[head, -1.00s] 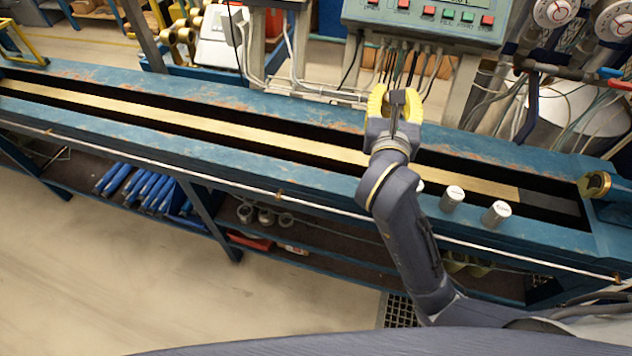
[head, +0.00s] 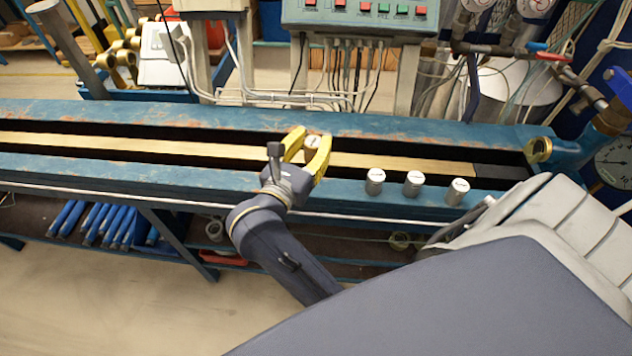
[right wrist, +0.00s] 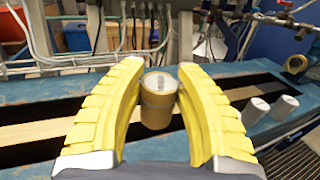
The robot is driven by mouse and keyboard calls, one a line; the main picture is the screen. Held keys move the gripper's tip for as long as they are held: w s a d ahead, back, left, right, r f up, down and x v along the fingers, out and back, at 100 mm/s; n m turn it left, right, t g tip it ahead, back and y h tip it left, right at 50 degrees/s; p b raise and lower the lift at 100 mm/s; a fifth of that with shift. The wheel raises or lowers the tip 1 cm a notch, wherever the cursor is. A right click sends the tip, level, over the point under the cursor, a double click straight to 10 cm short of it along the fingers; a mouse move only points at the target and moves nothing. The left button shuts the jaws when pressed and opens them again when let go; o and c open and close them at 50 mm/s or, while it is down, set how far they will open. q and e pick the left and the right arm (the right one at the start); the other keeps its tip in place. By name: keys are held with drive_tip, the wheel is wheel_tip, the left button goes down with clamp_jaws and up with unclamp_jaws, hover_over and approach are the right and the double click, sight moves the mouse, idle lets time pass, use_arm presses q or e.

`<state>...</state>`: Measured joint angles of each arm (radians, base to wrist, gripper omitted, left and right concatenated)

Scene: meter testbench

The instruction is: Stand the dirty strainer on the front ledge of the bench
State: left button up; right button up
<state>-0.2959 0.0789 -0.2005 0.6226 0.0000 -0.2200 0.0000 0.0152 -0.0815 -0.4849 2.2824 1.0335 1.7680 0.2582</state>
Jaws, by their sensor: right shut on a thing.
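My right gripper (head: 309,150) has yellow fingers and is shut on a short cylindrical strainer (head: 312,142). In the right wrist view the strainer (right wrist: 158,102) is upright between the fingers, with a brownish, dirty-looking side and a grey marked top. In the head view it appears over the bench's long channel, behind the front ledge (head: 220,184); its exact height is hard to tell. Three cleaner silver cylinders stand on the front ledge to the right: one nearest the gripper (head: 375,182), a middle one (head: 413,184) and a right one (head: 458,192). My left gripper is not in view.
A wooden strip (head: 130,146) runs along the blue bench's channel. The ledge left of the silver cylinders looks clear. A control box (head: 365,14) with buttons and hanging cables stands behind. A brass fitting (head: 538,150) is at the channel's right end.

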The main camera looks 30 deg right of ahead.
drive_tip(key=shift+s+f+m+g+h, duration=0.2)
drive_tip(key=shift+s+m+g+h, duration=0.1)
drive_tip(key=shift+s+g, duration=0.1)
drive_tip(key=f, duration=0.2)
drive_tip(key=shift+s+f, duration=0.3)
drive_tip(key=shift+f, duration=2.7)
drive_tip(key=shift+f, duration=0.1)
drive_tip(key=o, duration=1.2)
drive_tip(key=v, duration=0.7)
drive_tip(key=shift+a, duration=0.2)
